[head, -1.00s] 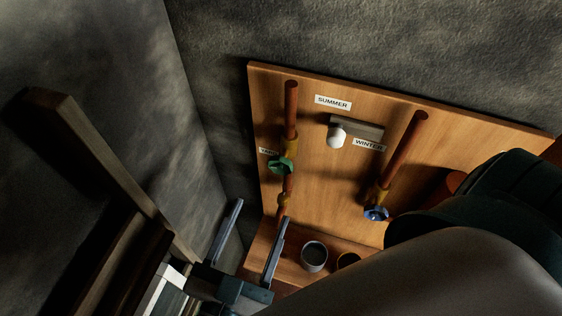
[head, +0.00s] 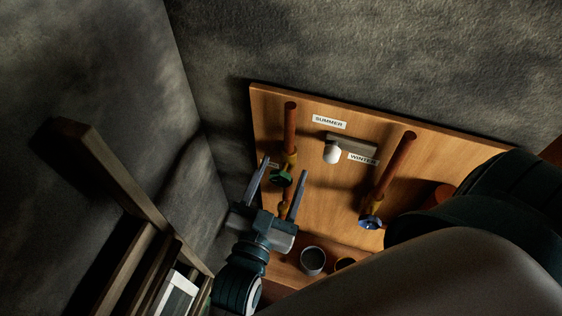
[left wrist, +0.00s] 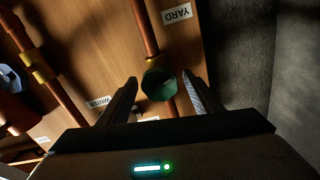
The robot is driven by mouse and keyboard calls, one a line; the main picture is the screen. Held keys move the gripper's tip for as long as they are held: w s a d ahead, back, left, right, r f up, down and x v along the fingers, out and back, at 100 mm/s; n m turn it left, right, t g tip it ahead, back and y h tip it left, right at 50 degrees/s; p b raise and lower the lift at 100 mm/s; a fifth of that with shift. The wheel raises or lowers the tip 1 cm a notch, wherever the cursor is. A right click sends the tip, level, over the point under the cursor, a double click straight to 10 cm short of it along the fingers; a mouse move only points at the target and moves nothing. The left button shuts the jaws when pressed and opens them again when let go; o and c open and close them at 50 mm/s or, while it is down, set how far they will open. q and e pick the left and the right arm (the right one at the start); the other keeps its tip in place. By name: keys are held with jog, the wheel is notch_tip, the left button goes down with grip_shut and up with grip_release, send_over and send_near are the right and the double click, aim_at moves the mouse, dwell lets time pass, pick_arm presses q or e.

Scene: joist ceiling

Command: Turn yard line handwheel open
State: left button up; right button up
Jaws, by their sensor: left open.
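The green yard handwheel (head: 280,179) sits on the left copper pipe of the wooden board. In the left wrist view the green handwheel (left wrist: 159,85) lies between the two fingers, near their tips, with a gap on each side. My left gripper (head: 284,167) is open, one finger on either side of the wheel in the head view, and its fingers (left wrist: 160,79) hold nothing. The YARD label (left wrist: 178,14) shows beside the pipe in the left wrist view; in the head view a finger partly hides it. My right gripper is out of view.
A blue handwheel (head: 371,222) is on the right pipe. A white knob (head: 332,153) sits between SUMMER (head: 329,122) and WINTER (head: 363,159) labels. A grey cup (head: 313,260) stands on the ledge below. A wooden frame (head: 110,175) is at left.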

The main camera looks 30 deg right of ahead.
pick_arm(q)
jog(key=c, duration=1)
jog(key=shift+c, duration=0.2)
